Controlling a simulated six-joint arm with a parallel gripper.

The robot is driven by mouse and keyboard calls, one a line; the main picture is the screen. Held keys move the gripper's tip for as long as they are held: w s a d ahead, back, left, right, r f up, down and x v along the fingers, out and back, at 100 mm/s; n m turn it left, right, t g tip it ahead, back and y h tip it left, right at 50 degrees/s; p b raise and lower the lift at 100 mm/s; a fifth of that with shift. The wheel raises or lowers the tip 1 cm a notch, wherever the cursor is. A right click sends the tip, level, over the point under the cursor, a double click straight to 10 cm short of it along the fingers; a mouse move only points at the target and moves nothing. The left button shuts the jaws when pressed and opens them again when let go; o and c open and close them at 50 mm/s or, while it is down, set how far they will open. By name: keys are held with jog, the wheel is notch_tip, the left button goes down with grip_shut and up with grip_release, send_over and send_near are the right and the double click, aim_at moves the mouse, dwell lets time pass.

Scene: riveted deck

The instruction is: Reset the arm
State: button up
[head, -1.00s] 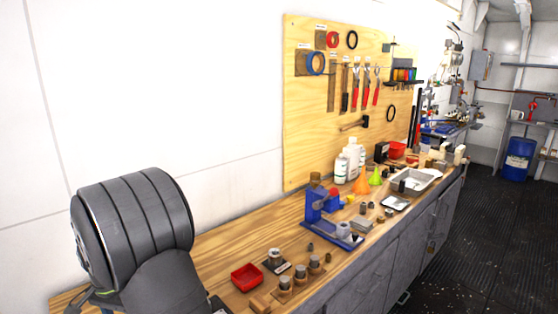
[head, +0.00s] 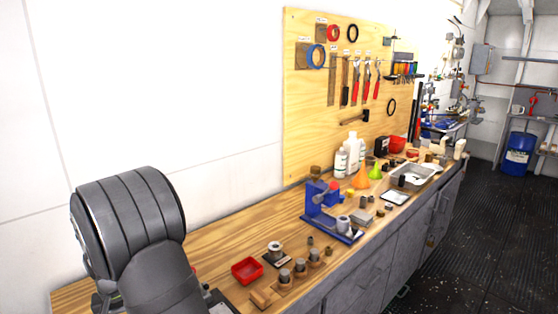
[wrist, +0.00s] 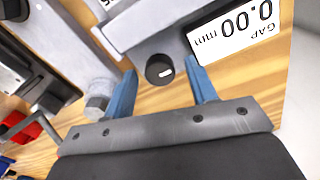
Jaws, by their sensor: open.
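My gripper (wrist: 162,72) shows in the wrist view with two blue fingers set apart, open, nothing held between them. A round black knob (wrist: 159,69) on a grey device lies in view between the fingertips; I cannot tell how far beyond them it is. The device's display (wrist: 240,27) reads "GAP 0.00 mm" and appears upside down. In the head view, my dark grey arm fills the lower left, over the near end of the wooden bench (head: 215,245). My gripper is hidden there.
In the head view, a red tray (head: 247,270), a blue fixture (head: 322,197), white bottles (head: 352,152) and an orange funnel (head: 361,178) stand on the bench. A tool board (head: 330,110) is on the wall behind. The dark floor (head: 470,240) at right is clear.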

jog(key=n, duration=0.4)
jog(key=shift+n, duration=0.4)
jog(key=n, duration=0.4)
jog(key=shift+n, duration=0.4)
jog(key=m, duration=0.9)
jog(key=shift+m, duration=0.3)
dwell(0.6)
